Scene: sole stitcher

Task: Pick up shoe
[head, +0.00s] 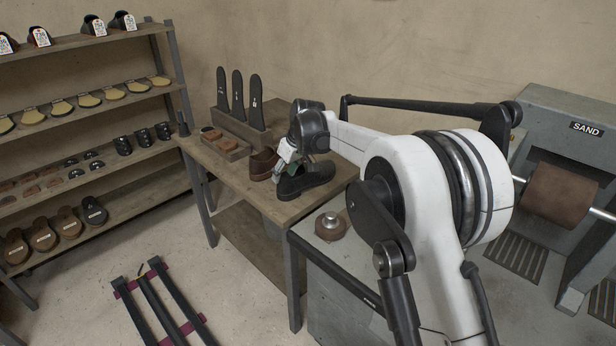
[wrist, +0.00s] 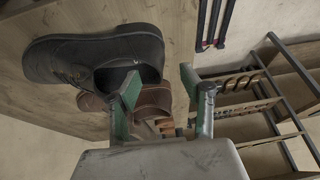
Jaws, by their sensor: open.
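A black shoe (head: 308,181) stands on the wooden table (head: 213,160), near its right side. A brown shoe (head: 263,164) stands just left of it. My gripper (head: 282,168) is at the black shoe's heel end, partly in front of it in the head view. In the wrist view, the open green-tipped fingers of my gripper (wrist: 160,88) are apart. The left finger overlaps the opening of the black shoe (wrist: 70,58), and the right finger is outside, past the heel. The brown shoe (wrist: 153,101) shows partly behind the fingers. Whether either finger touches the black shoe cannot be told.
Several dark upright forms (head: 238,96) stand in a wooden holder at the table's back. A brown block tray (head: 225,144) is near them. A grey bench with a round brown item (head: 331,226) adjoins on the right. A shelf rack (head: 85,110) stands left.

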